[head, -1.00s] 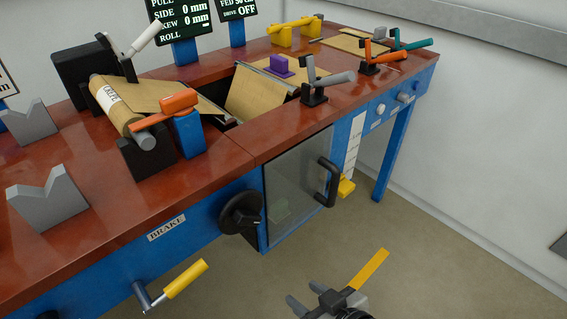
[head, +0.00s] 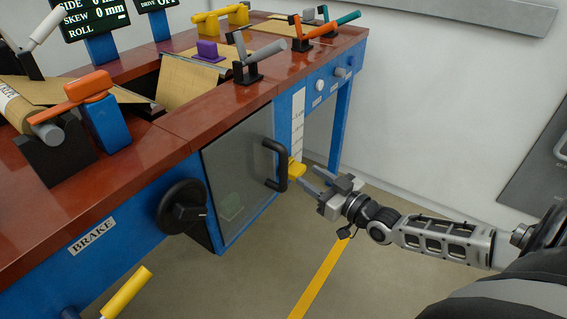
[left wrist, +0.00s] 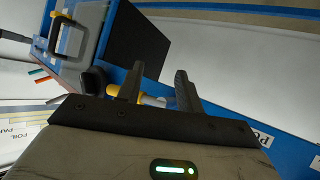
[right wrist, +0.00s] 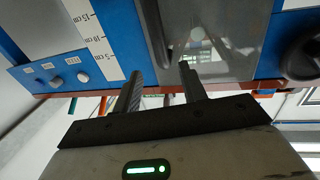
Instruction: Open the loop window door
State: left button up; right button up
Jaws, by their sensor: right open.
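The loop window door (head: 228,185) is a dark glass panel in the blue front of the bench, and it looks shut. Its black bar handle (head: 280,166) stands out from the door's right edge. My right gripper (head: 306,177) is open and empty, just right of the handle and apart from it, its fingers pointing toward it. In the right wrist view the glass door (right wrist: 225,40) lies beyond my open fingers (right wrist: 158,70). My left gripper (left wrist: 160,70) is open, with the door (left wrist: 82,25) and its handle (left wrist: 56,32) at upper left; it is outside the head view.
A black knob (head: 183,206) sits left of the door, above a crank with a yellow handle (head: 126,293). A yellow pointer (head: 297,170) and white scale (head: 298,120) are behind the handle. Levers stand on the red benchtop (head: 190,118).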

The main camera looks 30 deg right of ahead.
aim_at(287, 162)
jog(key=w, duration=0.3)
jog(key=w+a+b, duration=0.1)
jog(key=w, duration=0.2)
jog(key=w+a+b, duration=0.1)
jog(key=w, duration=0.2)
jog(key=shift+w, duration=0.5)
